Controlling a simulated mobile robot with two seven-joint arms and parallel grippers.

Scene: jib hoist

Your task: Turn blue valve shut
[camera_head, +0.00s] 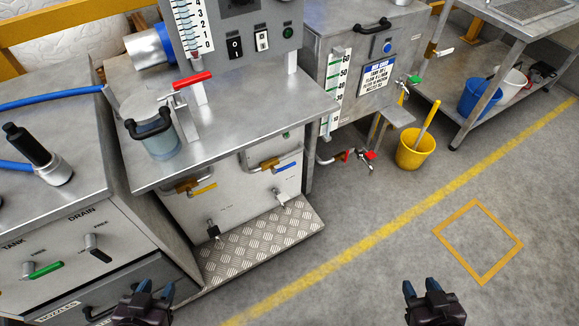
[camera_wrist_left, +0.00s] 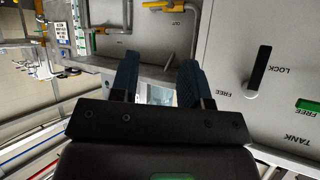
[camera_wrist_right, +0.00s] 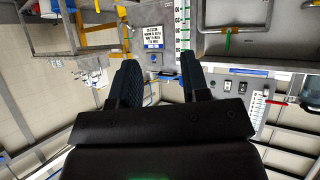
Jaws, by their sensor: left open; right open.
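The blue valve handle (camera_head: 286,168) is a short blue lever on a brass valve body, on the steel cabinet's front panel under the bench top in the head view. It lies roughly along its pipe. My left gripper (camera_head: 155,290) is open and empty at the bottom, nearer the viewer than the cabinet and left of the blue handle. It also shows open in the left wrist view (camera_wrist_left: 158,62). My right gripper (camera_head: 420,287) is open and empty over the floor, well right of the valve. Its open fingers show in the right wrist view (camera_wrist_right: 160,62). Neither gripper touches the valve.
A yellow valve handle (camera_head: 203,188) is left of the blue one. A red lever (camera_head: 193,80) stands on the bench (camera_head: 245,120). A checkered step plate (camera_head: 260,240) sits below the panel. A yellow bucket (camera_head: 416,150) stands farther right.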

